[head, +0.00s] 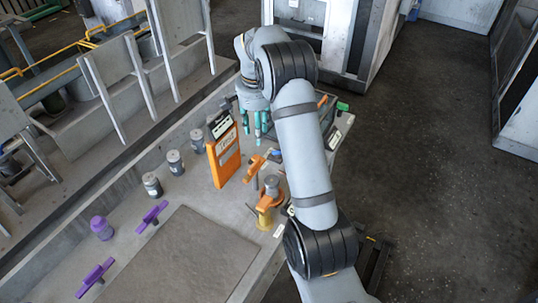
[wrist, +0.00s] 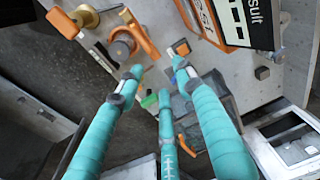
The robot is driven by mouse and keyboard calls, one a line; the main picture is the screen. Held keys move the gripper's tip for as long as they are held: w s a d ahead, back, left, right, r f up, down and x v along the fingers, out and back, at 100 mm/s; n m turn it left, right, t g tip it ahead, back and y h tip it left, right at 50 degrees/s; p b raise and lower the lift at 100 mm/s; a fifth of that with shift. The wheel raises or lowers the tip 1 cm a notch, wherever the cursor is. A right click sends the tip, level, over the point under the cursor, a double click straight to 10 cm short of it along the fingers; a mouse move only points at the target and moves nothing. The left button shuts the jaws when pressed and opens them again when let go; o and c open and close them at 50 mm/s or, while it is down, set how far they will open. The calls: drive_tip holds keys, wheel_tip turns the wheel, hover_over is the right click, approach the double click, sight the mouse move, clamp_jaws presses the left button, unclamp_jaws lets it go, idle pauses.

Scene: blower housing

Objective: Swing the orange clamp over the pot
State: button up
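An orange clamp (head: 269,201) stands on the bench in the head view, beside a grey round-topped post. Below it is a yellow round part (head: 264,221), perhaps the pot. In the wrist view an orange arm with a ring (wrist: 143,35) sits around a brownish round part (wrist: 122,46), and a brass round part (wrist: 87,17) lies to its left. I cannot tell for sure which of these is the pot. My gripper (head: 258,128) has three teal fingers, spread and empty, above the bench behind the clamp. The fingers (wrist: 160,82) touch nothing that I can see.
A tall orange panel (head: 223,157) stands left of the clamp. A smaller orange handle (head: 255,167) lies between the clamp and my gripper. Grey canisters (head: 174,161) and purple handles (head: 151,217) stand further left. A dark mat area (head: 185,262) in front is clear.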

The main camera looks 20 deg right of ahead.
sight(255, 164)
drive_tip(key=s+f, duration=0.1)
drive_tip(key=f, duration=0.2)
drive_tip(key=s+a+f+m+p, duration=0.1)
drive_tip(key=f, duration=0.3)
drive_tip(key=s+f+m+g, duration=0.1)
drive_tip(key=f, duration=0.2)
drive_tip(key=shift+s+a+f+p, duration=0.15)
drive_tip(key=shift+a+f+p, duration=0.05)
drive_tip(key=shift+a+p, duration=0.15)
drive_tip(key=c, duration=0.3)
clamp_jaws()
